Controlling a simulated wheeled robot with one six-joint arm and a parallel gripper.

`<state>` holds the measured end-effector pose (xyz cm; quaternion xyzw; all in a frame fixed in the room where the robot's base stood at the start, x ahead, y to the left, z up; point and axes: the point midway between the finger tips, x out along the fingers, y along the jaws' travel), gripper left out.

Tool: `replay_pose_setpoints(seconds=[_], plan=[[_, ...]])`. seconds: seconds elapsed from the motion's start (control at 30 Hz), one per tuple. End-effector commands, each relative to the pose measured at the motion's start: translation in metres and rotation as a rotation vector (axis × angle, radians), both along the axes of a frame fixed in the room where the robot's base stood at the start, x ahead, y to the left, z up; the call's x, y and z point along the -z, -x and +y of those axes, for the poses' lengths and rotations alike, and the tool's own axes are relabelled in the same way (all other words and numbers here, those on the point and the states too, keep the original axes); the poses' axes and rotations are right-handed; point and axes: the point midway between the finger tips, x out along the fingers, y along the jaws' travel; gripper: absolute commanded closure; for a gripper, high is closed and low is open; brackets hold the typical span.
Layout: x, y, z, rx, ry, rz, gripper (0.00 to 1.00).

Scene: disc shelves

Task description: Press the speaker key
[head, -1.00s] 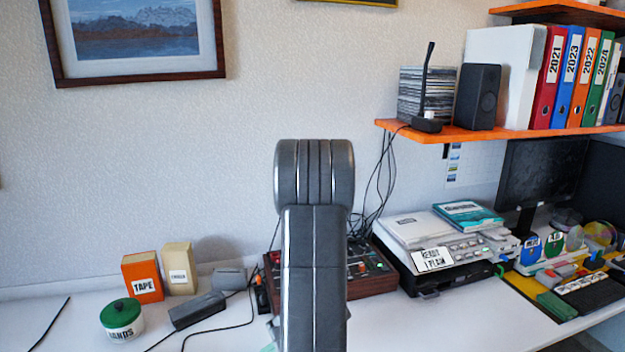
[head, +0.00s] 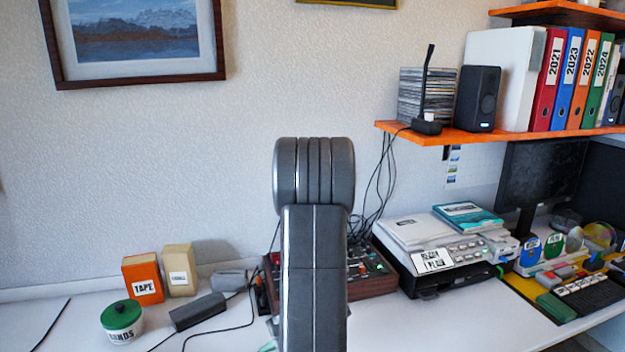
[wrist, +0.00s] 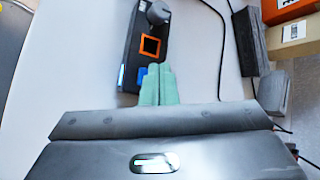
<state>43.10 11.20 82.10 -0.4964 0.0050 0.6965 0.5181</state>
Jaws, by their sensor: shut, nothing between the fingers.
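In the wrist view my gripper (wrist: 158,84) is shut, with its pale green fingers together and nothing between them. The fingertips point at a narrow dark control unit (wrist: 133,55) on the white desk. The unit carries a grey knob (wrist: 158,13), an orange-framed square key (wrist: 150,45) and a blue key (wrist: 141,73). The fingertips appear right beside the blue key and partly cover that end of the unit. I cannot tell whether they touch it. No readable marking shows which one is the speaker key. In the head view my arm hides most of the gripper.
An orange TAPE box (head: 142,279), a cream box (head: 180,270), a green-lidded tub (head: 122,321) and a black adapter (head: 198,311) with cables stand left. A wood-sided mixer (head: 372,278) and a printer (head: 440,250) stand right. A black speaker (head: 478,97) is on the orange shelf.

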Motion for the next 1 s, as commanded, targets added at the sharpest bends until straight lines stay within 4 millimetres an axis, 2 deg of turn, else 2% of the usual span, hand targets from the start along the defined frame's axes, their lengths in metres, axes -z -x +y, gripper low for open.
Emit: replay_pose_setpoints(seconds=[0.17, 0.63, 1.0], plan=[[-0.01, 0.0, 0.0, 0.0, 0.0, 0.0, 1.0], [-0.058, 0.0, 0.0, -0.001, 0.0, -0.001, 1.0], [-0.06, 0.0, 0.0, 0.001, 0.0, 0.001, 1.0]])
